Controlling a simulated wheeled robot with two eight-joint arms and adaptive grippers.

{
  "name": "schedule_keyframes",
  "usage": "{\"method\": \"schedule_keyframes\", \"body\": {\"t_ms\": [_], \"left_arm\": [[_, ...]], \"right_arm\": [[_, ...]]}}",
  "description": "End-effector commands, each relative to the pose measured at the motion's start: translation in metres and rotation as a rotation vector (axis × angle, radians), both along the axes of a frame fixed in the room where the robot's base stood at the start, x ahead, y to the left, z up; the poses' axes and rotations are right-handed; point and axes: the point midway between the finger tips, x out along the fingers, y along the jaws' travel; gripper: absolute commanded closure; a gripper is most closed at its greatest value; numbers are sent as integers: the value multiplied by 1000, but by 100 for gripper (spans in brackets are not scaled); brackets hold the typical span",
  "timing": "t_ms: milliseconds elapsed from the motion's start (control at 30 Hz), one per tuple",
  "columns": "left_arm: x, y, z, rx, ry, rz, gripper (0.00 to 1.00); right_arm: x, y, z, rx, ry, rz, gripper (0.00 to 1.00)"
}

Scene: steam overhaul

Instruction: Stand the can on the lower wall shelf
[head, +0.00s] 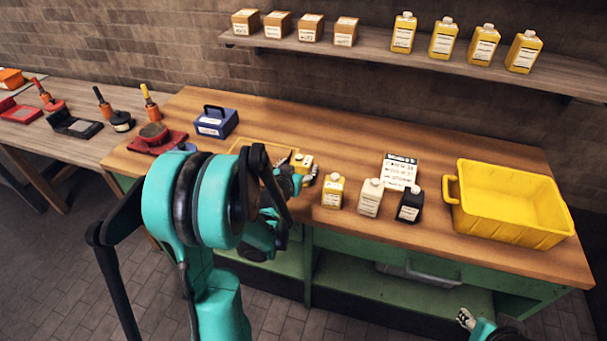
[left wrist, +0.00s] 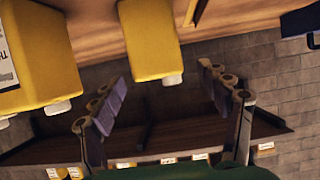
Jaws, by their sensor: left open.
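A small yellow can (head: 304,160) with a white cap stands on the workbench, just beyond my left gripper (head: 300,176), which partly covers it. In the left wrist view, which is upside down, this can (left wrist: 150,38) shows ahead between the two open fingers (left wrist: 165,105), apart from them. A second yellow can (head: 332,191) stands just right of the gripper and looks large in the left wrist view (left wrist: 38,50). The wall shelf (head: 365,50) carries several cardboard boxes at left and several yellow cans at right. My right gripper (head: 466,318) is at the bottom right, small and partly seen.
A white can (head: 370,197) and a black can (head: 410,205) stand to the right, before a label sheet (head: 400,171). A yellow crate (head: 510,232) fills the bench's right end. A blue box (head: 217,121) and wooden tray (head: 250,147) lie left. The shelf has a gap between boxes and cans.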

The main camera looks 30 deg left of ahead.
Motion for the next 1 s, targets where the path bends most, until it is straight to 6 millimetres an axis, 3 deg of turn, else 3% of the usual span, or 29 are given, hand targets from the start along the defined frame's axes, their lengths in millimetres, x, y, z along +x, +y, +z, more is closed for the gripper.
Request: {"method": "schedule_keyframes", "body": {"t_ms": [300,533,767,867,1000], "left_arm": [[38,8,-22,0,0,-2,24],[40,8,-21,-1,0,-2,24],[40,9,-21,-2,0,-1,85],[40,9,-21,-2,0,-1,95],[39,8,-21,-2,0,-1,95]], "right_arm": [[0,0,-19,0,0,0,60],[0,0,-18,0,0,0,60],[0,0,-18,0,0,0,60],[0,0,-18,0,0,0,60],[0,0,-18,0,0,0,60]]}}
